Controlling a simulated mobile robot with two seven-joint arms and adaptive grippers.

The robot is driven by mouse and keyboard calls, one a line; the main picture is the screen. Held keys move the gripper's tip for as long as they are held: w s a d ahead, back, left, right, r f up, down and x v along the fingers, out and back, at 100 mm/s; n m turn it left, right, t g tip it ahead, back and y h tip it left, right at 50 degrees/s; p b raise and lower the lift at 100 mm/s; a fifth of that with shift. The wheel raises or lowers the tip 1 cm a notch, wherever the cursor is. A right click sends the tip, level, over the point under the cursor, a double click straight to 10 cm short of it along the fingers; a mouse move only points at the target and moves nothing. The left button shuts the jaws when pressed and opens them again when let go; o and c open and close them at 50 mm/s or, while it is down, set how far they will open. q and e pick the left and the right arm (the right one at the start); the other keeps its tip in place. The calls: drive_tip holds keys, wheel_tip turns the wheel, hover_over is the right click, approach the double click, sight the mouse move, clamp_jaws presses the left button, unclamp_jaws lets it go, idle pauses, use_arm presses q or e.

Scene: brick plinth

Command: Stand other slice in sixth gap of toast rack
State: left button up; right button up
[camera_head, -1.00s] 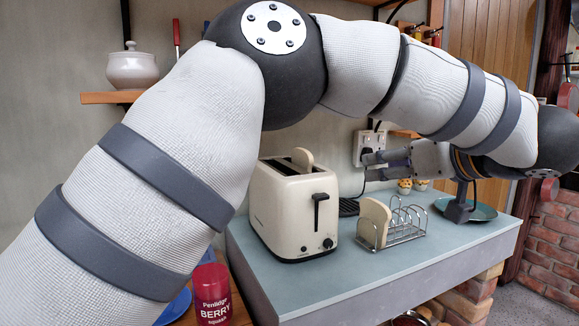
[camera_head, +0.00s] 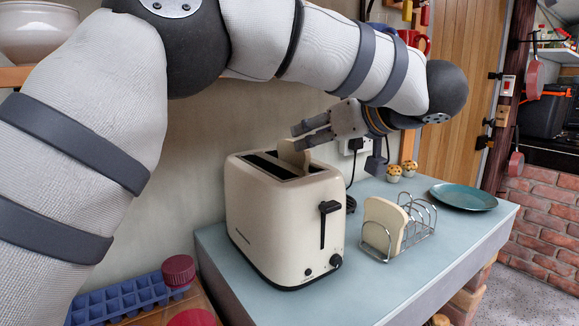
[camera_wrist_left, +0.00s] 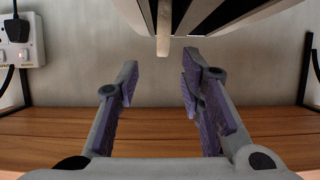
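A pale bread slice (camera_head: 293,153) stands upright in a slot of the cream toaster (camera_head: 268,222), its top showing. My left gripper (camera_head: 309,132) is open and empty, its fingers pointing left just above and beside that slice. In the left wrist view the open fingers (camera_wrist_left: 158,68) are apart, with the pale edge of the slice (camera_wrist_left: 163,42) beyond their tips, between them in line. The wire toast rack (camera_head: 423,222) stands right of the toaster with another slice (camera_head: 382,222) upright at its near-left end. The rack's other visible gaps look empty. My right gripper is out of view.
A teal plate (camera_head: 463,197) lies right of the rack, near two small muffin-like items (camera_head: 400,171). A wall socket with a plug (camera_head: 352,146) is behind. A blue ice tray (camera_head: 125,298) and a red-capped bottle (camera_head: 179,272) are at lower left. The worktop front is clear.

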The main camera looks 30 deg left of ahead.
sight(293, 141)
use_arm(q)
drive_tip(key=x, duration=0.7)
drive_tip(key=shift+a, duration=0.2)
drive_tip(key=shift+s+d, duration=0.1)
clamp_jaws()
